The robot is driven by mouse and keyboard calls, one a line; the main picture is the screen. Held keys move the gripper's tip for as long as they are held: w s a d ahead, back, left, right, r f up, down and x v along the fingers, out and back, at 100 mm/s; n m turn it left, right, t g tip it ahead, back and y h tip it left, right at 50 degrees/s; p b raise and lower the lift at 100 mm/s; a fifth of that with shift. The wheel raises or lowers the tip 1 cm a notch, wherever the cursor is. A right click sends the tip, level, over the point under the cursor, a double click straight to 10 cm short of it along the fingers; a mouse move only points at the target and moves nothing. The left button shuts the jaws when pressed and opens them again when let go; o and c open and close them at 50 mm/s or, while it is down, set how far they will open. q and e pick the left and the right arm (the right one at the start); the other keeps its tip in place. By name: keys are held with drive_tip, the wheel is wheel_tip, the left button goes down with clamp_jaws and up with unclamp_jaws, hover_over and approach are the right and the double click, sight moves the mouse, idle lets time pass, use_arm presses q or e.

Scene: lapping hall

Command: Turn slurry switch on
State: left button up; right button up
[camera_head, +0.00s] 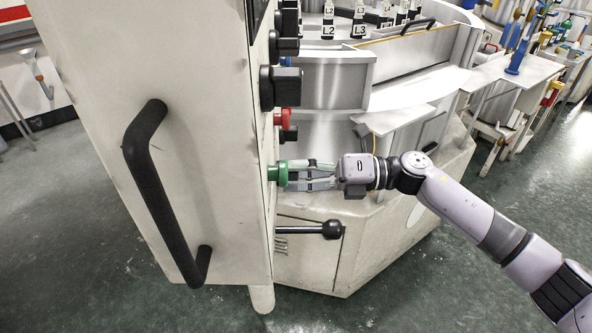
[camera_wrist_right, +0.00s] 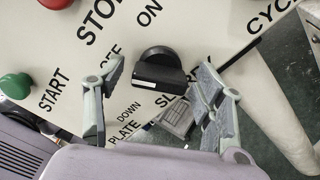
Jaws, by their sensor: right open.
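The slurry switch is a black round knob with a raised bar (camera_wrist_right: 158,72) on the pale panel, in the right wrist view. I cannot tell which label the bar points to. My right gripper (camera_wrist_right: 160,98) is open, with one finger on each side of the knob in the picture; I see no clear contact. In the head view the right gripper (camera_head: 290,175) is at the panel face, behind the green button, and the switch cannot be made out there. My left gripper is not in view.
A green START button (camera_wrist_right: 15,86) and a red STOP button (camera_wrist_right: 56,3) are on the same panel. The green button (camera_head: 279,173) shows beside my fingers in the head view. A lever with a black ball (camera_head: 332,229) sticks out below. The cabinet has a black handle (camera_head: 150,185).

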drive_tip(key=c, duration=1.2)
drive_tip(key=shift+o, duration=0.2)
drive_tip(key=shift+m, duration=0.4)
drive_tip(key=m+p, duration=0.3)
drive_tip(key=m, duration=0.2)
drive_tip(key=shift+r+m, duration=0.15)
drive_tip(key=shift+m, duration=0.15)
drive_tip(key=m+p, duration=0.2)
drive_tip(key=m, duration=0.1)
drive_tip(key=shift+m+p, duration=0.75)
drive_tip(key=shift+m, duration=0.45)
drive_tip(key=o, duration=1.2)
drive_tip(key=shift+c, duration=0.2)
